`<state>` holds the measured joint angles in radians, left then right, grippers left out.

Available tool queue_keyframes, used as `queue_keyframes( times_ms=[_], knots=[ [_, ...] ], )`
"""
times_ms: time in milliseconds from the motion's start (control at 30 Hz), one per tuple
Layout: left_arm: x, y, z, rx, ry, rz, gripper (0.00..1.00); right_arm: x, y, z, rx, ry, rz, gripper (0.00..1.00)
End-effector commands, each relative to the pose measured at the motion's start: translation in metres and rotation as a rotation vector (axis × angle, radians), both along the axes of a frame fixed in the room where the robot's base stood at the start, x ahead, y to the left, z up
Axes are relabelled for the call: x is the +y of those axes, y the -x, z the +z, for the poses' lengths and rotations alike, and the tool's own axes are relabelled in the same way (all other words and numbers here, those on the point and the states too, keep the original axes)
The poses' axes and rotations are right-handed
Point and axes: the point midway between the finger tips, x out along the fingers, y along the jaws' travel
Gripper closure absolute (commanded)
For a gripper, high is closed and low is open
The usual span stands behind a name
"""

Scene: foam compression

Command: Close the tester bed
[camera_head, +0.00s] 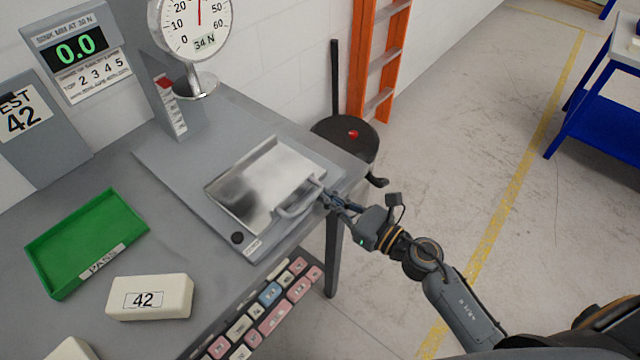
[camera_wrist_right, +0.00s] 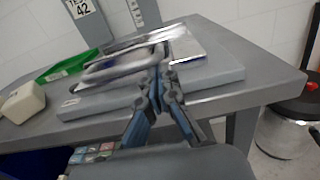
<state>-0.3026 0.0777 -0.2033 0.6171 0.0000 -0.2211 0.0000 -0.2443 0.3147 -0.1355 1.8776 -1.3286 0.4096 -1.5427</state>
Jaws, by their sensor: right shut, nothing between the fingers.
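The tester bed (camera_head: 258,182) is a shiny metal tray with a raised rim and a front handle (camera_head: 299,198). It sits on the grey tester base (camera_head: 205,160) at the table's right end. My right gripper (camera_head: 328,196) is shut at the right end of the handle, with nothing visible between its fingers. In the right wrist view the shut fingers (camera_wrist_right: 160,82) are in front of the handle (camera_wrist_right: 120,68) and the bed (camera_wrist_right: 185,45); I cannot tell if they touch it. The dial gauge (camera_head: 196,22) stands behind the bed. My left gripper is not in view.
A foam block marked 42 (camera_head: 150,298) and a green PASS tray (camera_head: 86,242) stand on the left of the table.

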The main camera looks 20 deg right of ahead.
Motion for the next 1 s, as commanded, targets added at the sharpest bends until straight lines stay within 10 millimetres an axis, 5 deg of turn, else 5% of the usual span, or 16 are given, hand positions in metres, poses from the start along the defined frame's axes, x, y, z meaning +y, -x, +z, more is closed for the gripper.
queue_keyframes(
  times_ms=[200, 667, 1000],
  knots=[
    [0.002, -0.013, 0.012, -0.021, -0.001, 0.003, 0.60, 0.014, -0.019, 0.001, -0.001, -0.001, 0.001, 1.00],
    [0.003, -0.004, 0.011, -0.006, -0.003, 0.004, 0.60, 0.018, -0.024, 0.000, 0.000, 0.000, 0.001, 1.00],
    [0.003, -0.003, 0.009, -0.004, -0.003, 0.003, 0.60, 0.044, -0.061, 0.000, -0.001, -0.001, 0.001, 1.00]
  ],
)
